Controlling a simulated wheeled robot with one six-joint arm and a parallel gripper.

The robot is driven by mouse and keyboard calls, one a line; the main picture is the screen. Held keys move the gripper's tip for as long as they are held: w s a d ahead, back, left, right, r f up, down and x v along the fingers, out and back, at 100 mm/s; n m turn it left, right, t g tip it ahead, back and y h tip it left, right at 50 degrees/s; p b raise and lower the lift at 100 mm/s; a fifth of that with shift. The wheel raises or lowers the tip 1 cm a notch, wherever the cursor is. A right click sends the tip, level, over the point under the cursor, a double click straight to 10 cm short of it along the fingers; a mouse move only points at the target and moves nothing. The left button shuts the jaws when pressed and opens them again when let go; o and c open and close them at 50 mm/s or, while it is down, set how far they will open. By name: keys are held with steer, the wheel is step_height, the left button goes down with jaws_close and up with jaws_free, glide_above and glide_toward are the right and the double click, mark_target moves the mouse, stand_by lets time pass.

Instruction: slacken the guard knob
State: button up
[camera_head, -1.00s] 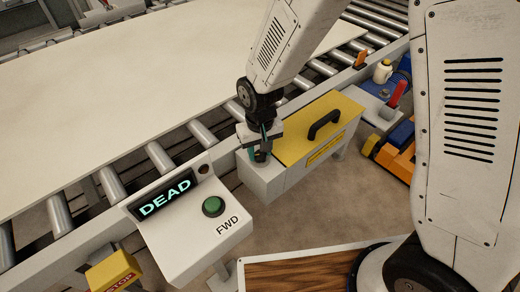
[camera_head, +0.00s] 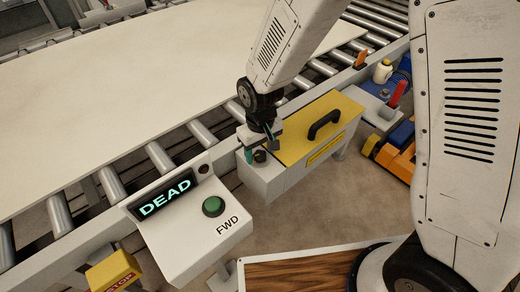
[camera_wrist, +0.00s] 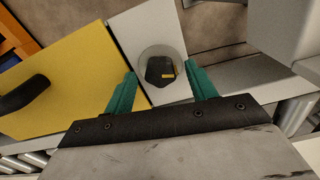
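The guard knob (camera_head: 260,156) is a small dark knob on the pale box beside the yellow guard lid (camera_head: 297,139). In the wrist view my gripper (camera_wrist: 160,76) is open, one finger to each side of the knob, with visible gaps. Whether the fingertips reach down to the knob's height is unclear.
A black handle (camera_head: 324,124) stands up from the yellow lid close by. A console (camera_head: 190,235) with a DEAD display and green FWD button stands at the near left. Rollers and a large pale board (camera_head: 150,80) lie behind the box.

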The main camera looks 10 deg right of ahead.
mark_target(260, 154)
step_height(260, 154, up, 8)
steer(key=shift+f, duration=0.1)
stand_by(0.6)
